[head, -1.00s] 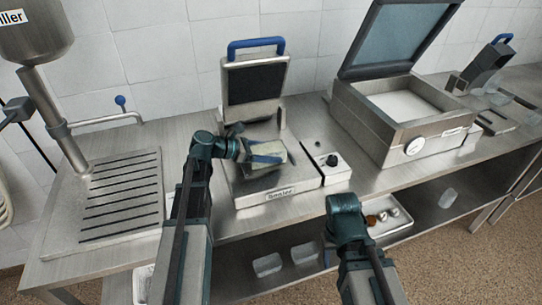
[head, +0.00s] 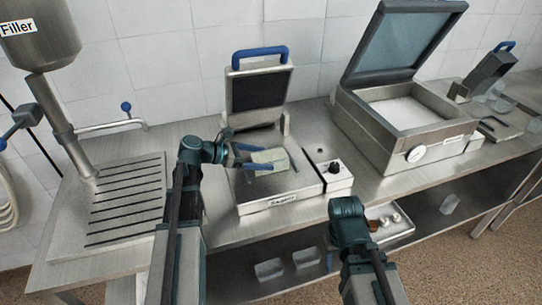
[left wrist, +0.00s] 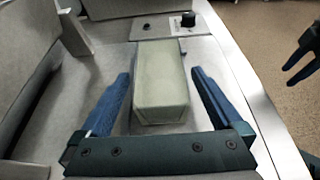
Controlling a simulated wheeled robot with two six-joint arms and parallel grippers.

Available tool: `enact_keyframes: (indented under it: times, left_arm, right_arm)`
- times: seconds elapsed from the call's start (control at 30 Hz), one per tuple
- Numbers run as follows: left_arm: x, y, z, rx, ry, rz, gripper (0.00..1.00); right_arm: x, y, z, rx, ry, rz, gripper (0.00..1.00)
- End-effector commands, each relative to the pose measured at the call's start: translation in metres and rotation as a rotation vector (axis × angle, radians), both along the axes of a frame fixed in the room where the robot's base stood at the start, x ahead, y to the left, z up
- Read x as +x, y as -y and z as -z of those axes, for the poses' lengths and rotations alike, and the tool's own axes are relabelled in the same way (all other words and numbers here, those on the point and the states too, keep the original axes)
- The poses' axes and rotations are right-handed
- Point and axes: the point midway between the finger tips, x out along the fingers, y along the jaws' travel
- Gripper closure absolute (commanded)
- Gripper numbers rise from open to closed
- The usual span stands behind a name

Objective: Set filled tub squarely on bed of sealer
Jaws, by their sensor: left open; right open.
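The pale greenish, box-shaped tub (head: 270,160) lies flat on the metal bed of the sealer (head: 282,198), below its raised lid. Its long side runs roughly along the bed's front edge. My left gripper (head: 258,157) is open around the tub's left end. In the left wrist view, its blue fingers (left wrist: 161,88) stand on either side of the tub (left wrist: 160,60), with a visible gap on each side. My right arm reaches in front of the table, and my right gripper (left wrist: 299,58) shows open and empty at the right edge of the left wrist view.
The sealer's raised lid has a blue handle (head: 260,55). A knob box (head: 335,178) adjoins the bed on the right. The filler (head: 40,45) with its slotted tray (head: 125,205) stands left. An open-lidded chamber machine (head: 405,125) stands right. Clear containers (head: 270,269) sit on the lower shelf.

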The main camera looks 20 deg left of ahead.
Motion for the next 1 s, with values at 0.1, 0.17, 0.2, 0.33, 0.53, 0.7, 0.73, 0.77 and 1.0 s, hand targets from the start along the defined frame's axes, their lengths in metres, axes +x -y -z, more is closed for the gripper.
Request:
enact_keyframes:
  times: [0.1,0.17,0.2,0.33,0.53,0.7,0.73,0.77,1.0]
  left_arm:
    - [-0.014,-0.021,-0.014,0.000,0.000,-0.004,0.00]
    - [-0.020,-0.029,-0.018,-0.001,-0.001,-0.003,0.00]
    - [-0.023,-0.035,-0.021,0.000,0.000,-0.003,0.00]
    - [-0.032,-0.048,-0.026,0.000,0.001,-0.002,0.00]
    - [-0.039,-0.057,-0.029,0.000,0.000,0.000,0.00]
    - [-0.040,-0.059,-0.029,0.000,0.000,0.000,0.00]
    - [-0.040,-0.058,-0.029,0.000,0.000,0.000,0.00]
    - [-0.040,-0.058,-0.029,0.000,0.000,0.000,0.00]
    - [-0.039,-0.058,-0.029,0.001,0.001,0.000,0.00]
  right_arm:
    - [0.000,0.000,-0.014,0.000,0.000,0.000,0.50]
    - [0.000,0.000,-0.018,0.000,0.000,0.000,0.50]
    - [0.000,0.000,-0.021,0.000,0.000,0.000,0.50]
    - [0.000,0.000,-0.026,0.000,0.000,0.000,0.50]
    - [0.000,0.000,-0.029,0.000,0.000,0.000,0.50]
    - [0.000,0.000,-0.029,0.000,0.000,0.000,0.50]
    - [0.000,0.000,-0.029,0.000,0.000,0.000,0.50]
    - [0.000,0.000,-0.029,0.000,0.000,0.000,0.50]
    - [0.000,0.000,-0.029,0.000,0.000,0.000,0.50]
